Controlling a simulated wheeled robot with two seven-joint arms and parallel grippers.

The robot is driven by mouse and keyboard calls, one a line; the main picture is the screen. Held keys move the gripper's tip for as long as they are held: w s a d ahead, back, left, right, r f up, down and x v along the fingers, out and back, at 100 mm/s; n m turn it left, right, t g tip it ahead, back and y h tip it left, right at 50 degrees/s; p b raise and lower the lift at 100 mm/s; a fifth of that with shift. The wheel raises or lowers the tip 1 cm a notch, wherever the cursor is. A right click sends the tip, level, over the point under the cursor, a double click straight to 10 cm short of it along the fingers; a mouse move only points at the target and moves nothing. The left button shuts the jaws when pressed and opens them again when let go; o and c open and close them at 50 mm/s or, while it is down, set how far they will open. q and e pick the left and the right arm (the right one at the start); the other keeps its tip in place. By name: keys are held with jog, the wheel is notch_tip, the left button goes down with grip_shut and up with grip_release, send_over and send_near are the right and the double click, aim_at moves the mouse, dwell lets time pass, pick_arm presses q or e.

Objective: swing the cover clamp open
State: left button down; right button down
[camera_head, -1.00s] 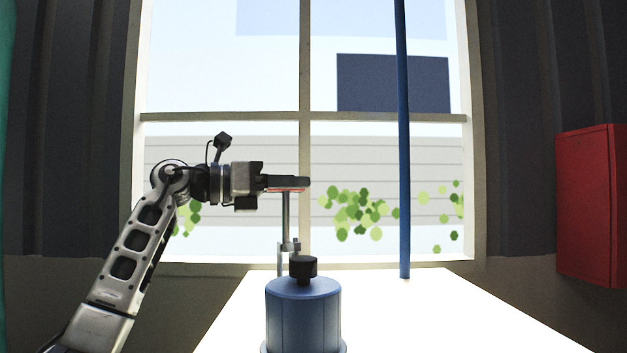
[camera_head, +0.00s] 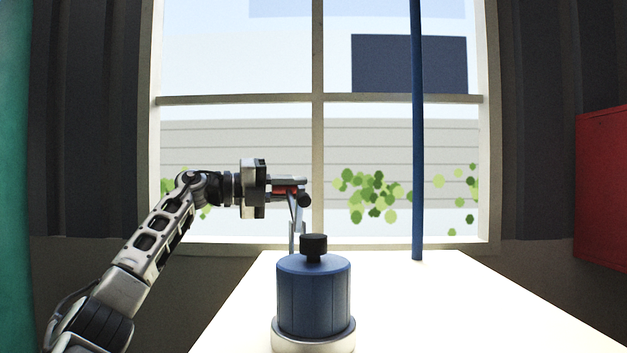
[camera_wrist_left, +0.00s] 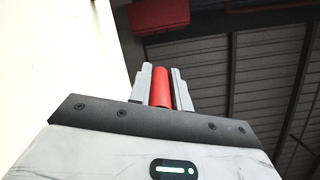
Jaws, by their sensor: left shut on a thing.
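A blue cylindrical housing (camera_head: 314,300) with a black knob (camera_head: 313,246) on top stands on a pale round base on the white table. Behind it, the cover clamp's thin metal lever (camera_head: 293,212) rises from a small bracket and leans slightly. Its red grip (camera_head: 280,190) is at the upper end, with a dark round end to the right. My left gripper (camera_head: 290,186) comes in from the left, above and behind the housing, and is shut on the red grip. In the left wrist view, the red grip (camera_wrist_left: 161,88) sits between both fingers. My right gripper is not in view.
The bright white table (camera_head: 480,310) is clear to the right of the housing. A blue vertical pole (camera_head: 417,150) stands at its back, before the window. A red wall box (camera_head: 603,190) is at the far right.

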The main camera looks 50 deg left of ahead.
aim_at(290, 204)
pick_arm(q)
notch_tip(290, 204, down, 6)
jog(key=a+n+b, duration=0.1)
jog(key=n, duration=0.5)
jog(key=shift+w+a+n, duration=0.3)
jog(key=shift+w+a, duration=0.1)
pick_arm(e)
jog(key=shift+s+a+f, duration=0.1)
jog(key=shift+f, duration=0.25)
pick_arm(q)
jog(key=shift+f, duration=0.2)
jog(key=c, duration=1.3)
grip_release()
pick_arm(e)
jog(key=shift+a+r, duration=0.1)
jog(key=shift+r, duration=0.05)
